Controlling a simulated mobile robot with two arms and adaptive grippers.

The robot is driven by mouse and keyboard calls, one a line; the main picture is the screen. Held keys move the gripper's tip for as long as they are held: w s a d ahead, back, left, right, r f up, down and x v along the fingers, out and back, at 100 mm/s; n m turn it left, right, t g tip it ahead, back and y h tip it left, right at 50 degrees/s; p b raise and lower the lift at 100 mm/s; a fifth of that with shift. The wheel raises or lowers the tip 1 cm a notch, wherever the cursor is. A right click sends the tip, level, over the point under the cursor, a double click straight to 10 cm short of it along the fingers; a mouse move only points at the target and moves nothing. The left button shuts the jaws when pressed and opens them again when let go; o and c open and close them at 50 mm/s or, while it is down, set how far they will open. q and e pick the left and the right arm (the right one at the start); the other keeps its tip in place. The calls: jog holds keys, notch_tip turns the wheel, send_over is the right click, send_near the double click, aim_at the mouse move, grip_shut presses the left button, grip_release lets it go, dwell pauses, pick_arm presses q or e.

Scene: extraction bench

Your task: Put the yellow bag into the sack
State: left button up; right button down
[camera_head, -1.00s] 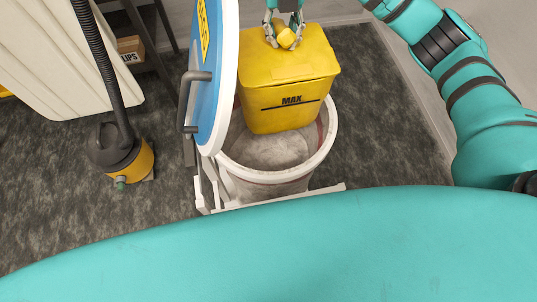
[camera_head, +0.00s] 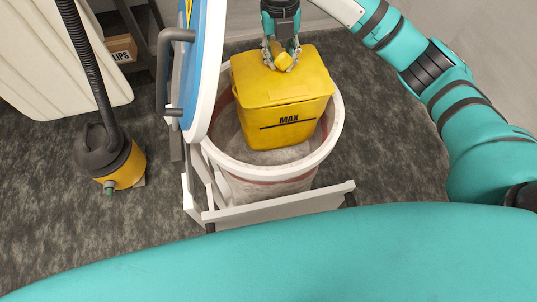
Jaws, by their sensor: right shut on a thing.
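The yellow bag (camera_head: 285,105) is a boxy yellow bag with a black line and the word MAX on its front. My right gripper (camera_head: 285,58) is shut on the small yellow knob on top of the bag. The bag hangs roughly upright over the mouth of the sack (camera_head: 262,172), a whitish round sack with a wide white rim and a reddish band. The bag's lower part overlaps the opening in the picture; how deep it sits inside is hard to tell. My left gripper is not in view.
A blue and white round lid (camera_head: 203,70) with a grey handle stands raised at the sack's left. A white stand frame (camera_head: 275,212) is in front of the sack. A yellow and black vacuum (camera_head: 112,155) with a hose stands on the left floor. A cardboard box (camera_head: 122,48) sits on a shelf behind.

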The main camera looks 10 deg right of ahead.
notch_tip(320, 180, down, 18)
jog(key=p, duration=0.3)
dwell(0.5)
jog(key=shift+f, duration=0.1)
jog(key=c, duration=1.5)
grip_release()
jog(key=shift+f, duration=0.1)
jog(key=shift+c, duration=0.2)
jog(key=o, duration=0.4)
jog(key=shift+s, duration=0.1)
notch_tip(320, 180, up, 12)
jog(key=shift+a+r+b, duration=0.15)
jog(key=shift+b, duration=1)
